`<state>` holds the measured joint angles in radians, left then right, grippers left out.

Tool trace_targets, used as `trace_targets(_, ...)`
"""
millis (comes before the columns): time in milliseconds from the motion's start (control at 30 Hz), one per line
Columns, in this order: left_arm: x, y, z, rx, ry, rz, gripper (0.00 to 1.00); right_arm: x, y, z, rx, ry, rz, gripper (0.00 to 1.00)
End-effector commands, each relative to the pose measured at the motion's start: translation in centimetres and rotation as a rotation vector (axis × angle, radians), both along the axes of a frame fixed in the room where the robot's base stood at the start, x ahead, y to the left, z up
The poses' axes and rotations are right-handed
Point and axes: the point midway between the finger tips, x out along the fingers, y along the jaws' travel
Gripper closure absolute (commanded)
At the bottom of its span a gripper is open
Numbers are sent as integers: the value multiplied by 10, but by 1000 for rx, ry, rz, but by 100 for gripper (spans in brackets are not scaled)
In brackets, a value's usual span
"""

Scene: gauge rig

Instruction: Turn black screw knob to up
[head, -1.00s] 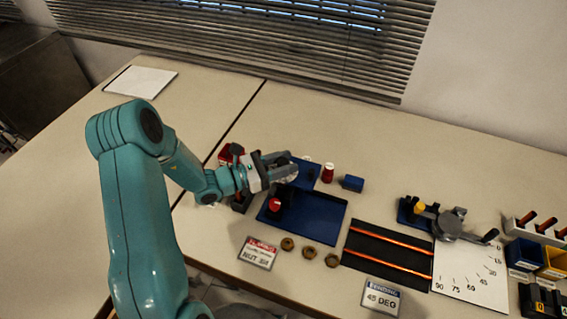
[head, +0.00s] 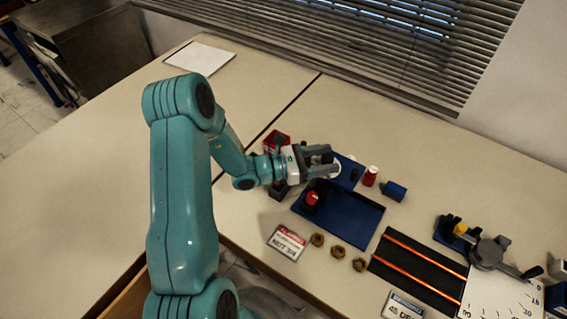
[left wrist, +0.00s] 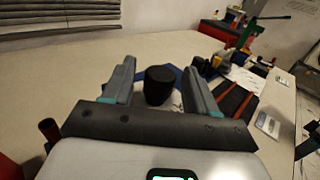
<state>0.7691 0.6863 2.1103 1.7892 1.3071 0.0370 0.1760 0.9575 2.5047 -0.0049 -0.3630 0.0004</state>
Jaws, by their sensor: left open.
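The black screw knob (left wrist: 160,84) is a short dark cylinder in the left wrist view, standing between the two spread fingers of my left gripper (left wrist: 160,74). Clear gaps show on both sides of it. In the head view, my left gripper (head: 324,160) is over the back-left part of the blue fixture (head: 357,222). A dark end, which looks like the knob (head: 327,158), shows between the fingers there. The fingers partly cover it, so its turned position cannot be read. My right gripper is in neither view.
A red-capped part (head: 311,198) sits on the fixture close to my gripper. A red spool (head: 371,176) and blue block (head: 395,191) stand to the right. Several brass nuts (head: 338,252) and a label card (head: 287,242) lie in front. The table's left side is clear.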

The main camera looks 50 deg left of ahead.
Motion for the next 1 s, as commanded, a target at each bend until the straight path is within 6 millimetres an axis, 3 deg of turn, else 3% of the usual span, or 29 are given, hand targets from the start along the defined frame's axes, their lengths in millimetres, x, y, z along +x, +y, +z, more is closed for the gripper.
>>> trace_targets(533,-113,67,0,0,0,6,42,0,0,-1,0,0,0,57)
trace_targets(733,-131,77,1,-1,-1,2,42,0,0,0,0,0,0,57)
trace_targets(1000,-133,78,1,-1,-2,1,42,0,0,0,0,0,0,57)
